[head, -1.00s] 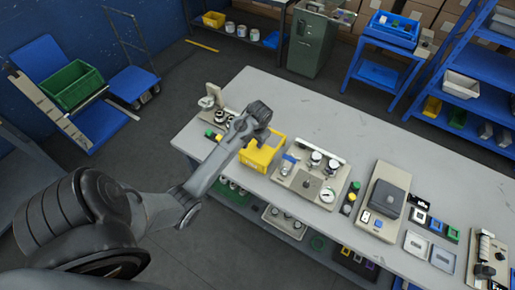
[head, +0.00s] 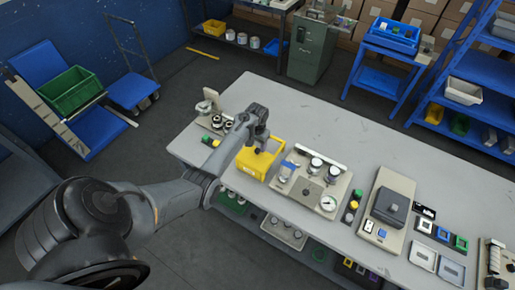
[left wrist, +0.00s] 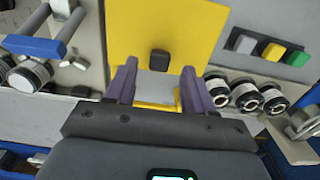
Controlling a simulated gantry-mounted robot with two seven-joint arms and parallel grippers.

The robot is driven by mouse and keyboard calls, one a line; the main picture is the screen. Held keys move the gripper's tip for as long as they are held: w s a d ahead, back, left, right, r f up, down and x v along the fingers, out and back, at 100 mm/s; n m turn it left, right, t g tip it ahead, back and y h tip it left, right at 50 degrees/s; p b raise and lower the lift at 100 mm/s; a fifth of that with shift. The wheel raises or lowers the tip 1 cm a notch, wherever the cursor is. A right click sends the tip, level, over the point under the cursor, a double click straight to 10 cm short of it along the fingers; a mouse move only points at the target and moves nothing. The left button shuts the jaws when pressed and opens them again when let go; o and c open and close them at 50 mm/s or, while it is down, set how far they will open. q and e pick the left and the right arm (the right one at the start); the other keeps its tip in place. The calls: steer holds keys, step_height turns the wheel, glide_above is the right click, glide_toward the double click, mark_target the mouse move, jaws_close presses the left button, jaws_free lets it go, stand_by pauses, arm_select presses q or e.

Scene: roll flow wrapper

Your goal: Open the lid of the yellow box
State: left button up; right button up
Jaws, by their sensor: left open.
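The yellow box (head: 250,163) stands on the grey table near its left front edge, partly hidden by my left arm. In the left wrist view its yellow panel (left wrist: 170,20) carries a small black knob (left wrist: 159,62). My left gripper (head: 257,150) is over the box, fingers pointing down. In the left wrist view the open fingers (left wrist: 159,70) are on either side of the knob, with space between each finger and the knob. A pale grey surface and a yellow edge show below the knob. I cannot tell how far the lid is raised. My right gripper is out of view.
A beige plate with gauges and a blue-handled part (head: 322,182) stands close to the right of the box. Round fittings (head: 218,122) and coloured buttons (head: 209,141) are to its left. The table (head: 340,125) behind the box is clear.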

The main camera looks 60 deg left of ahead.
mark_target(255, 156)
arm_select(q)
steer(key=shift+f, duration=1.25)
jaws_close()
